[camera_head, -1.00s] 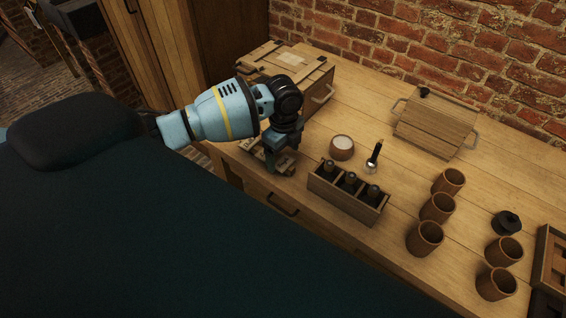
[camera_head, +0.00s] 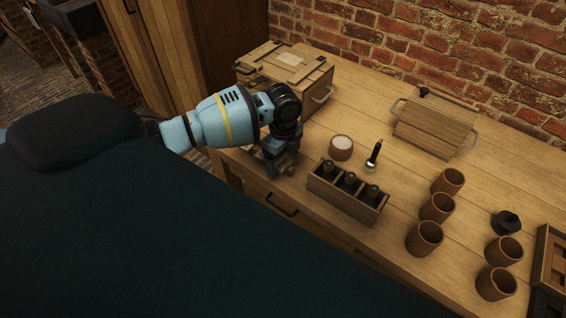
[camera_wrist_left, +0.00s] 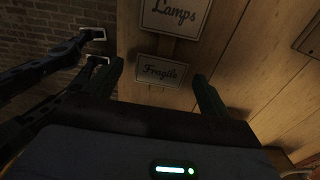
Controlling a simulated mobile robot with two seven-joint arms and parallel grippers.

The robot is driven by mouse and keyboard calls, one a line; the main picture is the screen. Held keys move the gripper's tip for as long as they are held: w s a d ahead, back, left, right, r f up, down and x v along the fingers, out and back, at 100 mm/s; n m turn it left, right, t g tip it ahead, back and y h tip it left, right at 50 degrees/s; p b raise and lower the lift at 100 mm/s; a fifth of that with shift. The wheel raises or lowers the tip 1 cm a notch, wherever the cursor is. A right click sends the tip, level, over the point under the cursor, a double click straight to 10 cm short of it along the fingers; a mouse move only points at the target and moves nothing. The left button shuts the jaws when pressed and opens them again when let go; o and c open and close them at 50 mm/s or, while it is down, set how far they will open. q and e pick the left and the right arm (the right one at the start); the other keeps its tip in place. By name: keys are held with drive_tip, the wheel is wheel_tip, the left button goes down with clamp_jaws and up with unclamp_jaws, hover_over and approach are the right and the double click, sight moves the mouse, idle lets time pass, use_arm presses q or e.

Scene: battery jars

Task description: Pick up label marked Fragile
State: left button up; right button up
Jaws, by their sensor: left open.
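In the left wrist view the label marked Fragile (camera_wrist_left: 161,72) is a pale plate with dark script, lying between the fingertips of my left gripper (camera_wrist_left: 158,82). The gripper is open, and I see a gap between each finger and the label. A larger label marked Lamps (camera_wrist_left: 174,16) is just beyond it. In the head view my left gripper (camera_head: 277,164) points down at the left front part of the bench. It hides the labels there. My right gripper is not in view.
A wooden crate (camera_head: 316,92) stands behind my left gripper. A box of dark bottles (camera_head: 347,207) and a small round jar (camera_head: 341,153) are to its right. Several brown cups (camera_head: 424,239) stand farther right. The bench top (camera_head: 365,110) is clear behind the jar.

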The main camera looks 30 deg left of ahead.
sight(281, 165)
use_arm(q)
drive_tip(key=c, duration=1.1)
drive_tip(key=shift+o, duration=0.2)
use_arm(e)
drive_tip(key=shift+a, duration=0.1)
use_arm(q)
drive_tip(key=shift+r, duration=0.1)
